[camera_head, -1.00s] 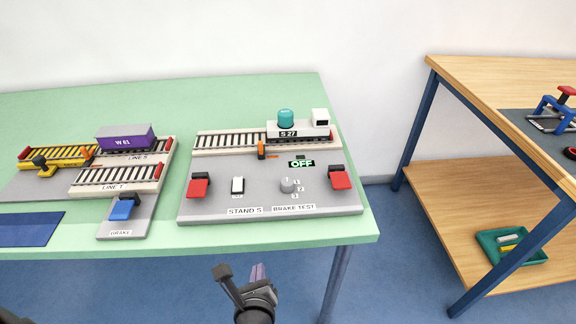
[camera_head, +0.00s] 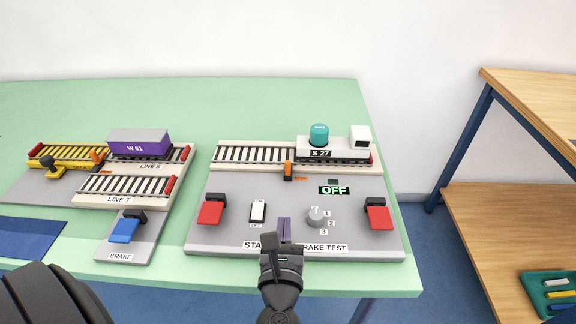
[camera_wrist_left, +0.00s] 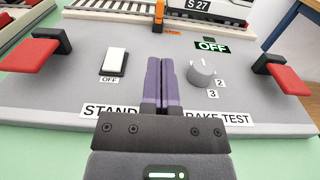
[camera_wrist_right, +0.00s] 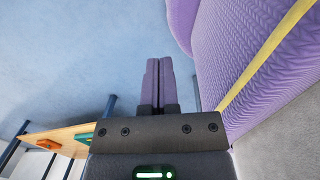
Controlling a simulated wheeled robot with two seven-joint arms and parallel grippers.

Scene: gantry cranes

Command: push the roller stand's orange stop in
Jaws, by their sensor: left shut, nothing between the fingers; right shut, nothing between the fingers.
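The roller stand is a grey panel (camera_head: 230,232) labelled as stand S, brake test, on the green table. Its orange stop (camera_head: 288,170) stands upright at the front edge of the roller track; it also shows at the top of the left wrist view (camera_wrist_left: 159,12). The white wagon S 27 (camera_head: 345,148) sits on the track, right of the stop. My left gripper (camera_head: 284,228) is shut and empty over the panel's front part, in front of the stop and apart from it, between the white switch and the grey knob. My right gripper (camera_wrist_right: 158,82) is shut and empty, away from the panel.
The panel carries a white rocker switch (camera_head: 258,212), a grey knob (camera_head: 317,217), a left red lever (camera_head: 211,212), a right red lever (camera_head: 379,216) and a display (camera_head: 334,190) reading OFF. Left are other tracks with purple wagon W 61 (camera_head: 139,145) and a blue lever (camera_head: 125,230).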

